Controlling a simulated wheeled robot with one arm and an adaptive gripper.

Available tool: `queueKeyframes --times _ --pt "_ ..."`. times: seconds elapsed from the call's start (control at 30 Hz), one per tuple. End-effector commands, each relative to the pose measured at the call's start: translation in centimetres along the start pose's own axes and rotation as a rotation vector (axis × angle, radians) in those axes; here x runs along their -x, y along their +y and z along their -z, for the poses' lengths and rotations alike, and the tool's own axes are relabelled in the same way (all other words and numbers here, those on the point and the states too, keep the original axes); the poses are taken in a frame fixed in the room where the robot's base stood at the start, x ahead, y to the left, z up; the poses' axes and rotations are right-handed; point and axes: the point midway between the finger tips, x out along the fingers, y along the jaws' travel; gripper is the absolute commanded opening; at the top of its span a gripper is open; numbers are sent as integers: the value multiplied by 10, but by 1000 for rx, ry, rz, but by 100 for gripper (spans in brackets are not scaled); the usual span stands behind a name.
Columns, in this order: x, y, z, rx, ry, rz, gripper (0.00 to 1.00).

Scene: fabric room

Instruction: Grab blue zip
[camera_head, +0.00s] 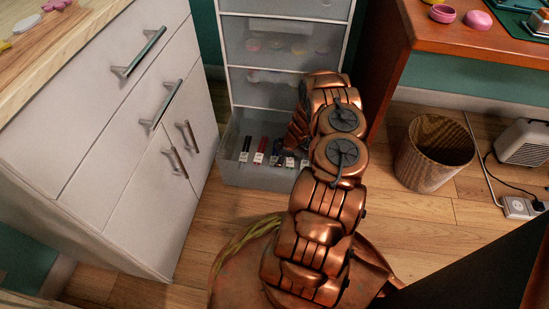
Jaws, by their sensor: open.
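Several zips with white tags lie in a row in the open bottom drawer (232,172) of a grey drawer unit. From left to right I see a dark, nearly black zip (247,144), a red zip (262,145) and a dark zip (277,146) that looks bluish. More zips sit to the right, partly hidden by my arm. I cannot tell for sure which one is blue. My copper gripper (297,134) is mostly hidden behind my arm, over the right side of the drawer. It is open, and I see nothing held in it.
A white cabinet (110,130) with metal handles stands close on the left. The upper drawers (285,45) are shut. A wooden desk (400,30) is at the right, with a round bin (434,153), a white heater (523,143) and a power strip (522,207) on the floor.

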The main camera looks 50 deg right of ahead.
Motion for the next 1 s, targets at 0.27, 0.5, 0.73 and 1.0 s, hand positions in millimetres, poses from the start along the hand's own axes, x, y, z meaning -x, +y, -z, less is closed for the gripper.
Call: queueKeyframes --times 0.27,0.5,0.73,1.0 --pt "-1 -1 0 -1 0 1 81" --pt "-2 -1 -1 -1 0 1 81" --pt "-2 0 -1 -1 0 1 80" --pt "-2 0 -1 -1 0 0 52"
